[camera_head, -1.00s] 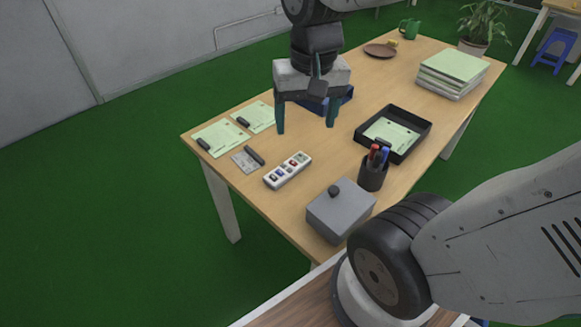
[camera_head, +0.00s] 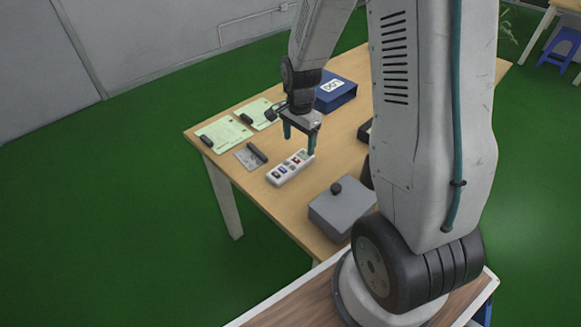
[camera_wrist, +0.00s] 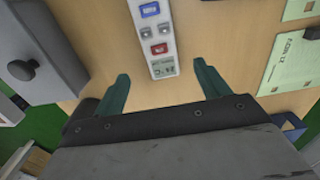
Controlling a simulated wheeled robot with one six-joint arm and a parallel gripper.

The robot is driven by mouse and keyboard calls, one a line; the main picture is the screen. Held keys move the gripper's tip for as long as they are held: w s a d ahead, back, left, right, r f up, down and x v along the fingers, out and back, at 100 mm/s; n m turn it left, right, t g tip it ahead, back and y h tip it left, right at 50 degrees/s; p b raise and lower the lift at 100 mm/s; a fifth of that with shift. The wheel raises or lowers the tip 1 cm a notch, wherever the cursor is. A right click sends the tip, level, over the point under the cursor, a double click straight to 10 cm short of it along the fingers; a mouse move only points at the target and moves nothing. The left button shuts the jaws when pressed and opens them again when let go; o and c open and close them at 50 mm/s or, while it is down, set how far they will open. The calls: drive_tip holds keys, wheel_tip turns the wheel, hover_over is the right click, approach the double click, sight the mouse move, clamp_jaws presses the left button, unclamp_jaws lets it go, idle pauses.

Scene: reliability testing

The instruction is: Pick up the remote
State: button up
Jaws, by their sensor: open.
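The remote (camera_head: 282,176) is a long white block with blue, red and grey buttons, lying flat on the wooden table (camera_head: 268,212). In the wrist view the remote (camera_wrist: 155,38) runs down from the top edge, its near end between and just ahead of the two fingertips. My gripper (camera_head: 300,140) is open and empty, pointing down above the far right end of the remote. In the wrist view its teal fingers (camera_wrist: 161,74) stand on either side of the remote's line, with clear space between them and it.
A grey lidded box (camera_head: 342,212) with a dark knob stands close to the remote. A blue box (camera_head: 335,92) stands behind my gripper. Green papers (camera_head: 222,136) with dark clips and a grey card (camera_head: 246,158) lie to the left. My arm hides the table's right side.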

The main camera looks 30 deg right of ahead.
sight(297, 159)
drive_tip(key=f, duration=0.7)
drive_tip(key=shift+a, duration=0.25)
drive_tip(key=c, duration=1.2)
drive_tip(key=shift+c, duration=0.2)
